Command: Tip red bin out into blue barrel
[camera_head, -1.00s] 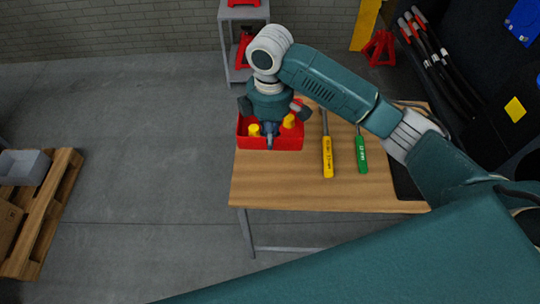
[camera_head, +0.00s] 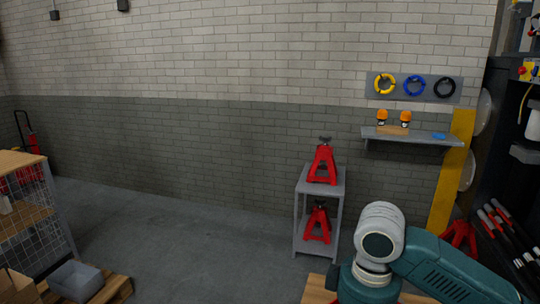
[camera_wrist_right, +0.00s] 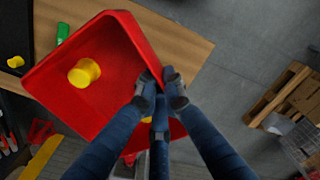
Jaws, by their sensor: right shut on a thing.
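The red bin (camera_wrist_right: 118,92) fills much of the right wrist view, with a yellow piece (camera_wrist_right: 84,72) inside it. Another yellow piece shows partly behind the fingers. My right gripper (camera_wrist_right: 161,86) is shut on the bin's rim. Whether the bin is clear of the table cannot be told. In the head view, my right arm shows at the lower right, and its fingers are below the frame. My left gripper and a blue barrel are in neither view.
The wooden table (camera_wrist_right: 188,48) lies under and beside the bin, with a green-handled tool (camera_wrist_right: 62,33) on it. A grey stand (camera_head: 300,215) with red jacks is near the back wall. A pallet (camera_head: 112,290) with a grey box (camera_head: 76,280) is at left. Open floor lies between.

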